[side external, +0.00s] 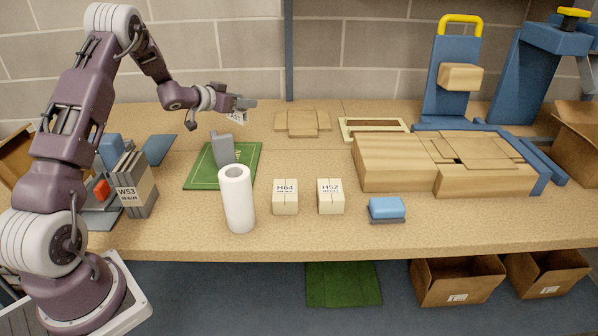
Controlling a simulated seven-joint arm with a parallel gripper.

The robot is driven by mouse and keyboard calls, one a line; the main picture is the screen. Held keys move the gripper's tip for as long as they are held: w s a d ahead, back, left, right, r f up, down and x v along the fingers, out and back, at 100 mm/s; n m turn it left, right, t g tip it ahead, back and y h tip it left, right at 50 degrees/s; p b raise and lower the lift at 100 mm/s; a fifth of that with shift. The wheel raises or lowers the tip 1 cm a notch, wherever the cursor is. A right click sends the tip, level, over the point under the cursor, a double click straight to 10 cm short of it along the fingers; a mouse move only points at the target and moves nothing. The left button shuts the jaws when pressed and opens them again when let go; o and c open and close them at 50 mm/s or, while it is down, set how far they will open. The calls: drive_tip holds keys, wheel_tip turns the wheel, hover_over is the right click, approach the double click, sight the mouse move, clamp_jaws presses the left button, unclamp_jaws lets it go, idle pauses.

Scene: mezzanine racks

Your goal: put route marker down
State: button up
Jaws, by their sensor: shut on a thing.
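My gripper (246,105) is at the end of my arm in the upper left-middle of the side external view. It is shut on a small pale piece with dark print (236,118), which appears to be the route marker. Much of this piece is hidden by the gripper, and its print is too small to read. It is held in the air above and behind a green mat (196,176). A grey upright block (223,149) stands on that mat, below the gripper.
A white roll (237,200) stands in front of the mat. Pale blocks marked H64 (285,198) and H52 (330,197) and a blue sponge-like block (386,208) sit to its right. Wooden pieces (390,168) fill the right.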

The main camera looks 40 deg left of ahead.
drive_tip(key=w+d+m+h, duration=0.2)
drive_tip(key=d+m+h, duration=0.1)
drive_tip(key=d, duration=0.8)
drive_tip(key=w+d+m+h, duration=0.2)
drive_tip(key=d+h, duration=0.2)
drive_tip(key=d, duration=0.7)
drive_tip(key=shift+m+g, duration=0.3)
drive_tip(key=shift+g, duration=0.1)
drive_tip(key=f, duration=0.6)
drive_tip(key=d+f, duration=0.1)
drive_tip(key=f, duration=0.2)
drive_tip(key=shift+w+f, duration=0.15)
drive_tip(key=shift+f, duration=0.25)
drive_tip(key=shift+a+f, duration=0.1)
drive_tip(key=shift+f, duration=0.05)
drive_tip(key=shift+f, duration=0.1)
drive_tip(key=o, duration=1.3)
